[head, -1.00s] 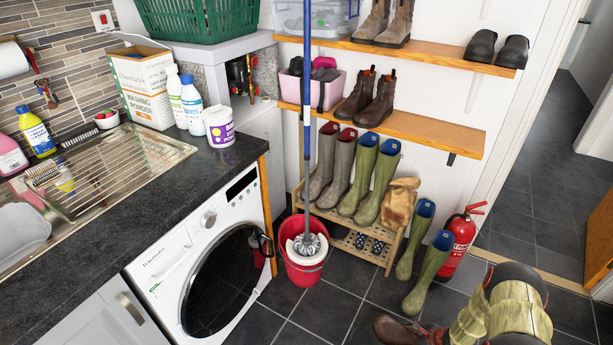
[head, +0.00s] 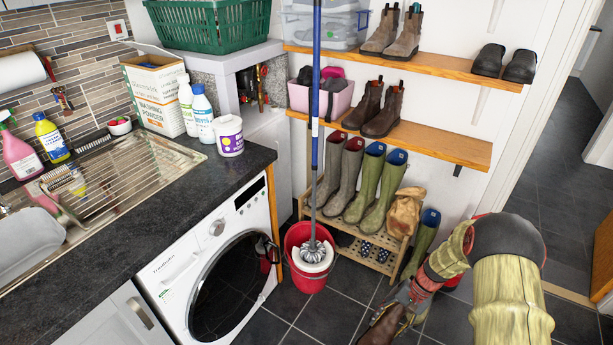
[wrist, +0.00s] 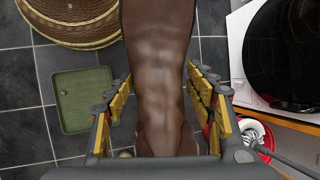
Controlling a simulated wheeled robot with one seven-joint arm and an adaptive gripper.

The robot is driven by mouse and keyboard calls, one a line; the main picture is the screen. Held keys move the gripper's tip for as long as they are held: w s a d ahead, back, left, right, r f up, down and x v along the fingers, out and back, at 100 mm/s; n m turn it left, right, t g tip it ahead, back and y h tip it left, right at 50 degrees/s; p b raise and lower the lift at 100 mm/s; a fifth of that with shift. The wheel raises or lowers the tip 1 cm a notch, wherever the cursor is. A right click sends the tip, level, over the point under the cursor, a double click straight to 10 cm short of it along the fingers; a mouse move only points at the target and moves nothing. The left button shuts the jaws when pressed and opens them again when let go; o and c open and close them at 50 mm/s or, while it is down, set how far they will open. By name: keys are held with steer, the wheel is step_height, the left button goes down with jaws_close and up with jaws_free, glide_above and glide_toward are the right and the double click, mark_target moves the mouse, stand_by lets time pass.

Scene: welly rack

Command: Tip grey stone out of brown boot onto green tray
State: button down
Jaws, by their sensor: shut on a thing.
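The brown boot (wrist: 158,70) fills the middle of the wrist view, between the yellow-padded fingers of my gripper (wrist: 158,120), which is shut on it. In the head view, part of the boot (head: 386,328) shows at the bottom edge, below my gripper (head: 402,298). The green tray (wrist: 84,100) lies flat on the dark floor tiles, left of the boot in the wrist view and apart from it.
A woven basket (wrist: 75,22) stands by the tray. The welly rack (head: 350,243) holds several boots and a paper bag (head: 405,212). A green welly (head: 424,240) stands beside it, partly behind my arm.

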steer(key=r+n, duration=0.1)
steer(key=r, duration=0.2)
steer(key=w+r+n+g+p, duration=0.1)
steer(key=r, duration=0.2)
steer(key=a+r+n+h, duration=0.1)
steer(key=r, duration=0.2)
steer(key=shift+w+n, duration=0.35)
steer(key=shift+n, duration=0.05)
steer(key=w+a+r+n+g+p, duration=0.1)
steer(key=w+a+r+n+p, duration=0.1)
steer(key=a+r, duration=0.4)
steer(key=shift+w+r+h, duration=0.35)
steer(key=shift+w+h, duration=0.05)
steer(key=shift+w, duration=0.3)
